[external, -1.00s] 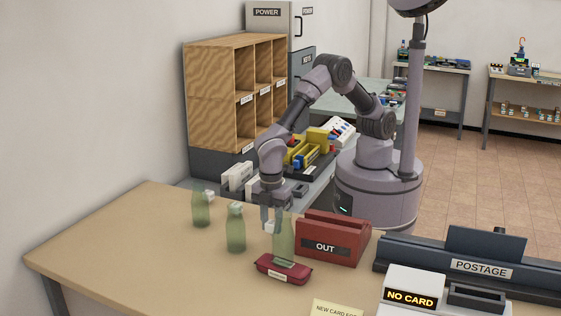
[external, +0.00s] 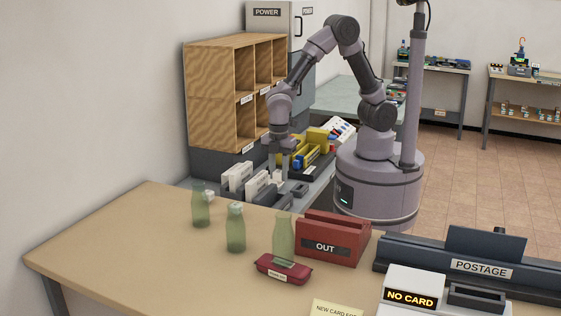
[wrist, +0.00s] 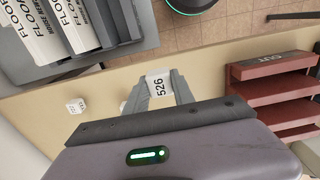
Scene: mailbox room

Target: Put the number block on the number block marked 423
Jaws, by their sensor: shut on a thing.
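My gripper (external: 278,168) is shut on a white number block (wrist: 160,85) marked 526, seen between its fingers in the wrist view. It holds the block in the air behind the green bottles in the external view. A second small white number block (wrist: 76,105) rests on the tan table in the wrist view; its marking is too small to read. Another white shape (wrist: 123,106) shows beside my left finger, partly hidden. In the external view two white blocks show by the left bottle (external: 209,195) and at the top of the middle bottle (external: 237,206). I cannot tell which is 423.
Green bottles (external: 235,232) stand on the tan table (external: 130,240). A red case (external: 283,269) and a red OUT tray (external: 330,240) are at the table's middle. White folders (external: 238,177) and a yellow-black organizer (external: 305,152) stand behind. The table's left part is clear.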

